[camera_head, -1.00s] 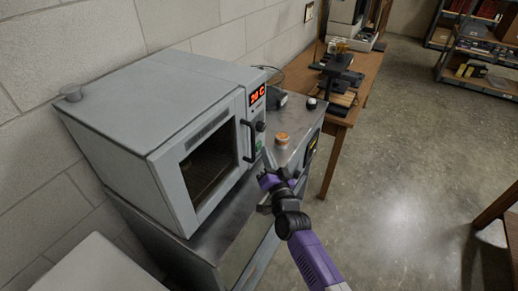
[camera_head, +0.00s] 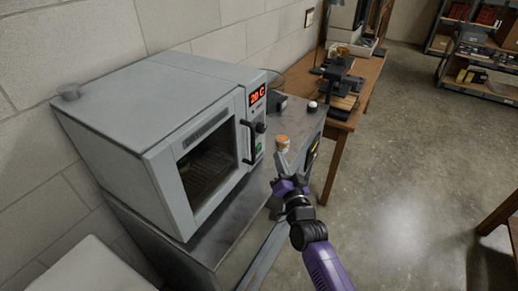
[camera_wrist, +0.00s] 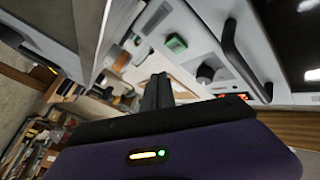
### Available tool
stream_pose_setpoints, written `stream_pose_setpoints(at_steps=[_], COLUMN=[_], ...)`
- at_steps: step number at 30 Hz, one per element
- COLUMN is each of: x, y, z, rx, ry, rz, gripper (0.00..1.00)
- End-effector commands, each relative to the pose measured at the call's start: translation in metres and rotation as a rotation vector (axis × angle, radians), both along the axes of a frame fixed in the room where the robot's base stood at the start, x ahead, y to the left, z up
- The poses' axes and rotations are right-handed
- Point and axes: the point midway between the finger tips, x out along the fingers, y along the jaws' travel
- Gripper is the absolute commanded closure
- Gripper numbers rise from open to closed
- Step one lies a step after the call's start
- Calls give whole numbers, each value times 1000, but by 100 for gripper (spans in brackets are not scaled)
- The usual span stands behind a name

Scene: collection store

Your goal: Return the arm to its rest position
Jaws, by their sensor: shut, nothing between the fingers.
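My gripper (camera_head: 287,168) is at the end of my purple and black arm, low in the middle of the head view. It is by the front right of the metal bench, close in the picture to a small orange-topped jar (camera_head: 282,147); I cannot tell the gap between them. In the wrist view my fingers (camera_wrist: 158,88) are together with nothing seen between them. The picture is tilted there, with the oven's handle and green switch beyond.
A grey oven (camera_head: 165,110) with a shut door and a red display stands on the metal bench (camera_head: 225,225). A wooden table (camera_head: 340,115) with instruments is behind. Shelves (camera_head: 480,70) stand at the far right. The floor (camera_head: 410,180) to the right is clear.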

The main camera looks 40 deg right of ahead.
Motion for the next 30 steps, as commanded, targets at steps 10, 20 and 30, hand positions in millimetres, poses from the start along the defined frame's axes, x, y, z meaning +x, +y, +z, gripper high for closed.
stream_pose_setpoints(at_steps=[10, 20, 30], x=[0, -42, -152], y=[0, 35, 122], z=[0, 35, 24], rx=[-13, -219, -394], ry=[6, 29, 161], rz=[-2, 3, 94], gripper=[100, 100, 100])
